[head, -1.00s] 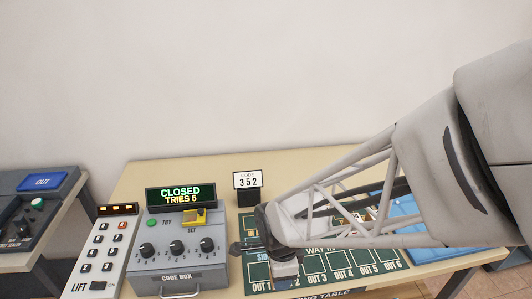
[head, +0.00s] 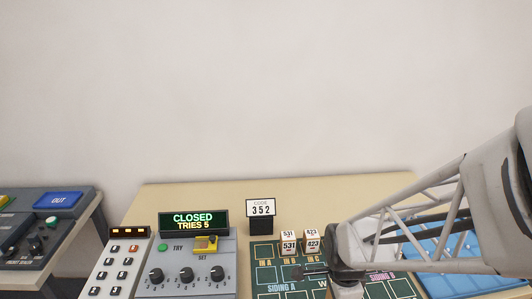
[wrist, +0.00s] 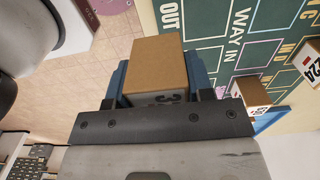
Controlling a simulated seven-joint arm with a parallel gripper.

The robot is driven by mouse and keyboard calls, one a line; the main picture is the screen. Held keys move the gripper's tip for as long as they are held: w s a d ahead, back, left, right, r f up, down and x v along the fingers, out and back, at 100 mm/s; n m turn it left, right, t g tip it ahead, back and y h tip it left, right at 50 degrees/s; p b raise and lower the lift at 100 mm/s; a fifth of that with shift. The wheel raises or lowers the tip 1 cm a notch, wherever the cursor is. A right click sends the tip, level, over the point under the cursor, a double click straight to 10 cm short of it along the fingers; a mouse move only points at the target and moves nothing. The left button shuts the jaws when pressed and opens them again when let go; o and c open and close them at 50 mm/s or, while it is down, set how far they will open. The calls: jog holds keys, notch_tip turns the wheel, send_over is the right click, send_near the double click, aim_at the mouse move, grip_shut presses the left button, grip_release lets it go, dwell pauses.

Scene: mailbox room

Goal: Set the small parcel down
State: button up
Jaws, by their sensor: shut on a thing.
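My gripper (head: 343,284) is over the front part of the green marked board (head: 262,276) in the head view. In the wrist view its blue fingers (wrist: 156,82) are shut on a small brown parcel (wrist: 155,66). Dark digits show partly on the parcel's near face. The parcel appears to be held above the board and the table edge; its exact height is hard to tell. In the head view the arm and the lower picture edge hide most of it.
Two parcels, 531 (head: 289,246) and 423 (head: 312,244), stand at the board's back slots. The code box (head: 190,262), showing CLOSED, is on the left, with a code sign (head: 260,212) behind. A blue tray (head: 462,246) lies at the right behind my arm.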

jog(key=shift+s+d, duration=0.2)
jog(key=shift+d, duration=0.85)
jog(key=shift+s+d, duration=0.15)
jog(key=shift+d, duration=0.9)
jog(key=shift+w+d+f, duration=0.25)
jog(key=shift+w+d, duration=0.25)
jog(key=shift+w, duration=2.1)
jog(key=shift+w+d+f, duration=0.2)
jog(key=shift+w+d, duration=0.25)
jog(key=shift+w, duration=2.2)
jog(key=shift+w+d+f, duration=0.25)
jog(key=shift+w+d, duration=0.25)
jog(key=shift+w, duration=2.1)
jog(key=shift+f, duration=1.75)
jog(key=shift+f, duration=0.15)
jog(key=o, duration=1)
jog(key=shift+c, duration=0.2)
